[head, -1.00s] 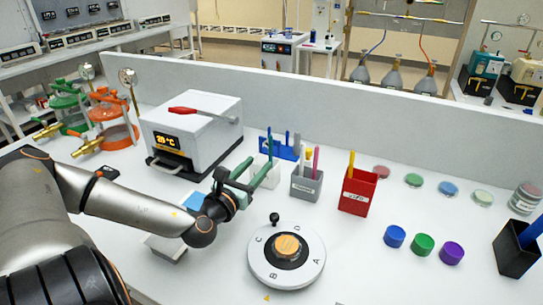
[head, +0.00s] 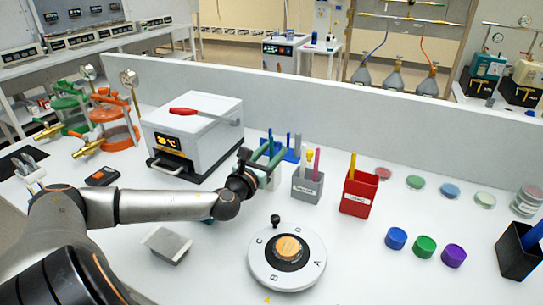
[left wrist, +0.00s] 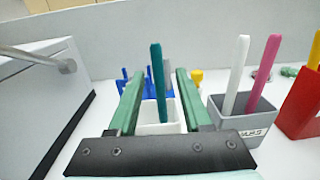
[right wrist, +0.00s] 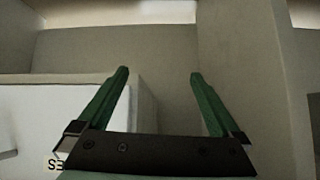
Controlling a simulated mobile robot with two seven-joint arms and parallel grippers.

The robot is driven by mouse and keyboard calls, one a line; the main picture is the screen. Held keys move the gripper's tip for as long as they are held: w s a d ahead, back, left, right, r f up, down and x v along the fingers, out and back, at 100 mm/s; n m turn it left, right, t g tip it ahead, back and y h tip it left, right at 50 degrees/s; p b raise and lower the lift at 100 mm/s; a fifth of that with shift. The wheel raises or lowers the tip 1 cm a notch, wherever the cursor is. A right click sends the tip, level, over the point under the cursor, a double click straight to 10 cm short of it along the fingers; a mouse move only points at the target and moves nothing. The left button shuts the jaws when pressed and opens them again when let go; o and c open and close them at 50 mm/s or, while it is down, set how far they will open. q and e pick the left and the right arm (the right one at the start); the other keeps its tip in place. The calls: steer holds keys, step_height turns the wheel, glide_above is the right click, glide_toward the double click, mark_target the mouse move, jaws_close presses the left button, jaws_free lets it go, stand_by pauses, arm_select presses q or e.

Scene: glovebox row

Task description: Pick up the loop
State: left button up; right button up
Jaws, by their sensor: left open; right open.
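The stick rises upright from the white holder (left wrist: 152,128), with gaps showing on both sides. A white stick (left wrist: 236,72) and a pink stick (left wrist: 264,72) lean in a labelled grey cup (left wrist: 244,122) to the right. I cannot tell for certain which stick is the loop. My right gripper (right wrist: 156,78) is open and empty, beside a white box; the head view does not show it.
A white heater box (head: 192,130) stands left of the left gripper. A blue rack (head: 292,154) is behind, and a red cup (head: 357,194) stands right of the grey cup. A round lettered dial (head: 287,276) and a grey block (head: 167,244) are in front.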

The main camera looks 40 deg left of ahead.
arm_select(q)
jaws_close()
stand_by(0.7)
step_height(320, 180, up, 10)
steer(key=shift+r+p, duration=0.1)
steer(key=shift+p, duration=0.7)
